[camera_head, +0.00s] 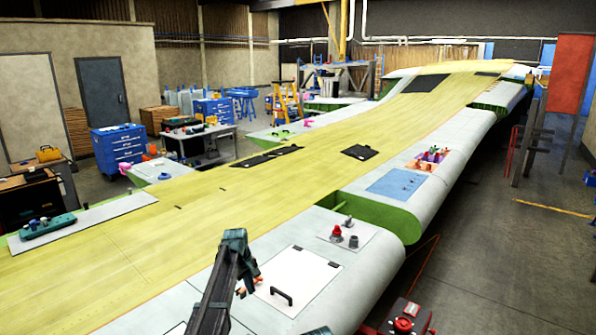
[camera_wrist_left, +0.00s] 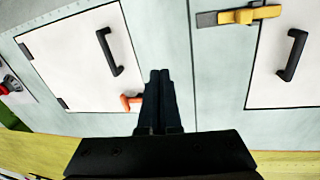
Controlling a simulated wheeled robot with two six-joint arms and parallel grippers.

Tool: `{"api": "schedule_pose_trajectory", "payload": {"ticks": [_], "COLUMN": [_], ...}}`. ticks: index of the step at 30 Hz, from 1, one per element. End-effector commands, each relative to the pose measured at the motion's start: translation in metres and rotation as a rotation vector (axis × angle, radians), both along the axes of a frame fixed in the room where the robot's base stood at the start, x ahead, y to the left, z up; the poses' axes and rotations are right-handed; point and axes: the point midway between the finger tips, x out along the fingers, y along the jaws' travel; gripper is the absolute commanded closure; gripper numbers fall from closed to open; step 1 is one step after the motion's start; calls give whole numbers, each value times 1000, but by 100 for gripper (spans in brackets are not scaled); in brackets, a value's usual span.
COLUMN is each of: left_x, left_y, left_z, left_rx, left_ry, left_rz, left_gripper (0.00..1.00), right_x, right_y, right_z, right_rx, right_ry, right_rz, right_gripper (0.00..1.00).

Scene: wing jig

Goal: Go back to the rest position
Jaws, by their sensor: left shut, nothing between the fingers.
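My left gripper (camera_head: 242,291) hangs down from my dark arm over the pale wing skin, beside a white access panel (camera_head: 310,270). In the left wrist view its two black fingers (camera_wrist_left: 160,74) are together, with nothing between them. The panel (camera_wrist_left: 78,62), with its black handle (camera_wrist_left: 110,52), lies left of the fingers there. A small orange piece (camera_wrist_left: 130,102) is close beside the fingers; I cannot tell whether they touch. My right gripper is not in view.
A second panel (camera_wrist_left: 268,75) and a yellow latch (camera_wrist_left: 250,14) are right of the fingers. Red and dark knobs (camera_head: 345,237) stand on a plate beyond the first panel. The long yellow-green wing (camera_head: 180,225) fills the middle. Bare floor (camera_head: 480,260) lies to the right.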

Motion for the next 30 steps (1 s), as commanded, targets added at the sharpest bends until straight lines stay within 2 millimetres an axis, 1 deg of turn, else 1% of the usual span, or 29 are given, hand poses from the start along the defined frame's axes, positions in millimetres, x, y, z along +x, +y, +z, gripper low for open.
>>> {"api": "schedule_pose_trajectory", "payload": {"ticks": [1, 3, 7, 11, 14, 15, 17, 18, 20, 21, 24, 27, 30], "left_x": [-12, -23, -56, -98, -141, -164, -201, -227, -263, -285, -334, -370, -393], "left_y": [-6, -12, -29, -48, -65, -72, -83, -88, -95, -98, -102, -103, -103], "left_z": [-9, -15, -35, -60, -85, -98, -119, -133, -152, -163, -187, -204, -213], "left_rx": [5, 14, 39, 67, 96, 110, 135, 150, 174, 188, 219, 243, 258], "left_ry": [2, 5, 16, 28, 41, 47, 60, 68, 82, 91, 111, 129, 141], "left_rz": [-22, -51, -140, -252, -365, -424, -522, -589, -689, -753, -895, -1005, -1081], "left_gripper": [100, 100, 100, 100, 100, 100, 100, 100, 100, 100, 100, 100, 100], "right_x": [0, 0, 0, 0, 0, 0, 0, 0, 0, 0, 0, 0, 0], "right_y": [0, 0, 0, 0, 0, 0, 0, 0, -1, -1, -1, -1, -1], "right_z": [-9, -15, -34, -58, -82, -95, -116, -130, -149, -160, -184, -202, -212], "right_rx": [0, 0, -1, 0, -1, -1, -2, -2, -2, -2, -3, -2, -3], "right_ry": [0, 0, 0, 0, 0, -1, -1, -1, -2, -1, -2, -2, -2], "right_rz": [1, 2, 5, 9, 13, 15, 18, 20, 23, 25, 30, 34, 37], "right_gripper": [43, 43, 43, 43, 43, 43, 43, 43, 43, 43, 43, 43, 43]}}
